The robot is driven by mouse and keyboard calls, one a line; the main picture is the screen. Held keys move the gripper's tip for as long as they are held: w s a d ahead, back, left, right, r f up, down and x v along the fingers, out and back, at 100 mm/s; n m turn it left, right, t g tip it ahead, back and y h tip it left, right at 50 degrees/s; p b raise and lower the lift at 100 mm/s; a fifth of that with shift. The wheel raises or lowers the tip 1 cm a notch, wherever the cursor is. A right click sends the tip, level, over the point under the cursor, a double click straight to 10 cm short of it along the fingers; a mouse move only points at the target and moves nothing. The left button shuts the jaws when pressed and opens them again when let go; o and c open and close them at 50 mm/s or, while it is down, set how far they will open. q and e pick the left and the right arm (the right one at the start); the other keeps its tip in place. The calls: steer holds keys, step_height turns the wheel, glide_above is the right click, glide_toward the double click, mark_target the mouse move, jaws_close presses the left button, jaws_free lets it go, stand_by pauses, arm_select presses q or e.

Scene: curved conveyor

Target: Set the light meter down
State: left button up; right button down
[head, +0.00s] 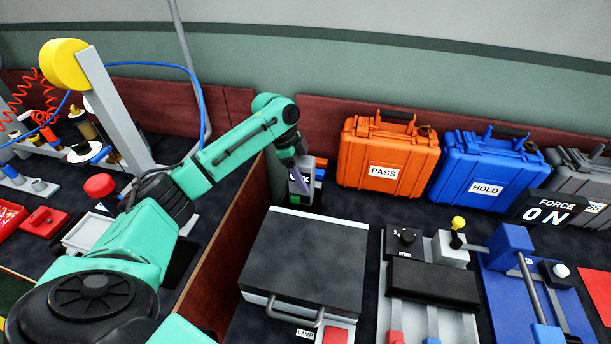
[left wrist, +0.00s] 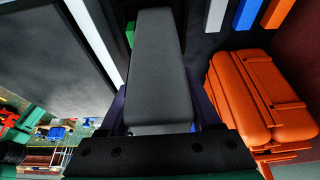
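The light meter (left wrist: 157,65) is a long dark grey block in the left wrist view. It lies between the dark purple fingers of my left gripper (left wrist: 160,105), which look shut on it. In the head view my left gripper (head: 301,178) points down behind the grey lamp box, at a small rack (head: 303,195) with black, white, green, red and blue parts. The meter cannot be made out clearly there, and whether it touches anything below is hidden. My right gripper is not in view.
An orange PASS case (head: 388,150) stands just right of the left gripper, with a blue HOLD case (head: 486,172) beyond it. The grey lamp box (head: 306,258) is in front. A brown partition (head: 232,250) runs along the left. White, blue and orange bars (left wrist: 244,14) show near the meter's far end.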

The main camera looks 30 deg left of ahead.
arm_select(q)
steer(key=shift+o, duration=0.9)
steer(key=b+v, duration=0.1)
steer(key=v, duration=1.1)
